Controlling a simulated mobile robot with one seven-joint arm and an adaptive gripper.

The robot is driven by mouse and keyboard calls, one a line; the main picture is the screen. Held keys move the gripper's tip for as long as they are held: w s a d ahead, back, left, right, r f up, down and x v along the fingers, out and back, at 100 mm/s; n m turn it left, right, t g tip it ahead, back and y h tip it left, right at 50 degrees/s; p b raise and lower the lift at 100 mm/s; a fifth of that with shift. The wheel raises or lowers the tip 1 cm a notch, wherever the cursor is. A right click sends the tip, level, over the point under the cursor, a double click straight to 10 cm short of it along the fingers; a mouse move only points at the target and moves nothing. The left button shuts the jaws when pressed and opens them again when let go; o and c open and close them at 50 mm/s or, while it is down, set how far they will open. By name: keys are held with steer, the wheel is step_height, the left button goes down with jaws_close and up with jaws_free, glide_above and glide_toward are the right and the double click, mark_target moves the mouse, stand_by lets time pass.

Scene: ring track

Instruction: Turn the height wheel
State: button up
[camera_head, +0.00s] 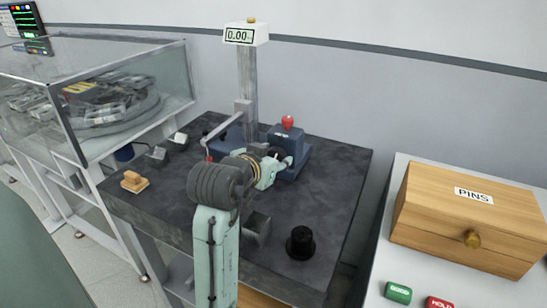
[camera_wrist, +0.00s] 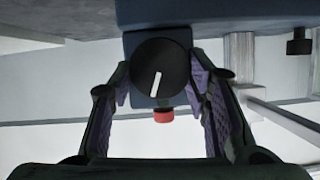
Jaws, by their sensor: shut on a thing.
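The height wheel (camera_wrist: 172,62) is a round black knob with a white line mark, on the blue body of the height gauge. In the wrist view its white mark is slightly tilted. My gripper (camera_wrist: 160,78) has one purple-padded finger on each side of the wheel and is shut on it. In the head view my gripper (camera_head: 275,168) is at the front of the gauge's blue base (camera_head: 296,160) and mostly hides the wheel. The gauge's grey column (camera_head: 248,75) carries a display (camera_head: 239,36) reading 0.00. A measuring arm (camera_head: 224,126) reaches left from the column.
A red knob (camera_head: 288,122) tops the blue base. The dark plate (camera_head: 330,190) also holds a black cylinder (camera_head: 300,243), a wooden-coloured block (camera_head: 134,181) and small grey blocks. A glass case (camera_head: 100,95) stands left; a PINS box (camera_head: 470,215) stands right.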

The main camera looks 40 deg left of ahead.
steer(key=c, duration=0.4)
steer(key=p, duration=0.1)
steer(key=n+h+p, duration=0.1)
steer(key=shift+a+r+n+p, duration=0.1)
steer(key=shift+r+n+p, duration=0.15)
steer(key=shift+n+p, duration=0.1)
steer(key=shift+c, duration=0.2)
steer(key=shift+a+f+n+h+p, duration=0.1)
steer(key=shift+f+n+h+p, duration=0.15)
steer(key=shift+n+h+p, duration=0.3)
steer(key=o, duration=1.2)
steer(key=shift+c, duration=0.2)
steer(key=v, duration=1.2)
steer(key=shift+s+f, duration=0.2)
steer(key=shift+f, duration=0.1)
